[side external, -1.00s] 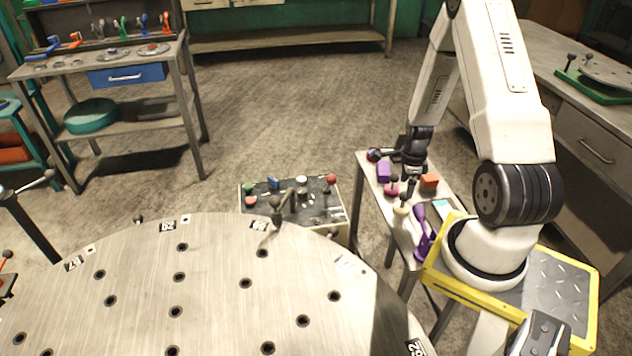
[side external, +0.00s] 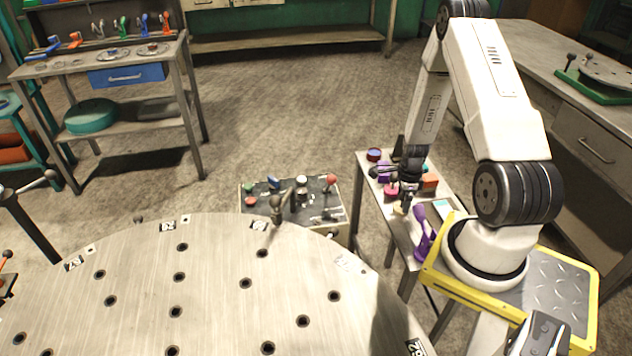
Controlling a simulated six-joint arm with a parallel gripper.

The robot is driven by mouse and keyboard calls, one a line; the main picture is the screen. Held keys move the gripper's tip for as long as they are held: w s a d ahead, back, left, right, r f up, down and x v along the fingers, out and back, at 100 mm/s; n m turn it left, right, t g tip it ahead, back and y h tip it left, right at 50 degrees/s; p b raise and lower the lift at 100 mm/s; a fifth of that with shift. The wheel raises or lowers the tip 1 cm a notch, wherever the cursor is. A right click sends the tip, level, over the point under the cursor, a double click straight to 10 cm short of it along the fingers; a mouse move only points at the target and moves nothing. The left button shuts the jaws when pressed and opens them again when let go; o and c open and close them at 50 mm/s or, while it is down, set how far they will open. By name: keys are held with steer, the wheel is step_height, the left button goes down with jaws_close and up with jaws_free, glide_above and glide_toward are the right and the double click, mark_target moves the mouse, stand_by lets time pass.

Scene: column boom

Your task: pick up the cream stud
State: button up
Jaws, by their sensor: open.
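The cream stud (side external: 398,210) stands on the narrow side table (side external: 400,231), in front of the pink-red piece (side external: 391,193). Only a small part of it shows; my gripper hides the rest. My gripper (side external: 405,203) points down with its fingertips right at the stud, overlapping it in the picture. The jaws are open. I cannot tell whether they touch the stud or stand around it.
Close by on the side table are a purple clamp-like tool (side external: 424,232), an orange block (side external: 429,182), a purple block (side external: 383,171) and a red-rimmed round piece (side external: 374,154). A dark-topped box (side external: 325,203) with several knobs and the large round metal table (side external: 215,290) stand to the left.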

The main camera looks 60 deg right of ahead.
steer(key=shift+f, duration=0.45)
jaws_close()
stand_by(0.3)
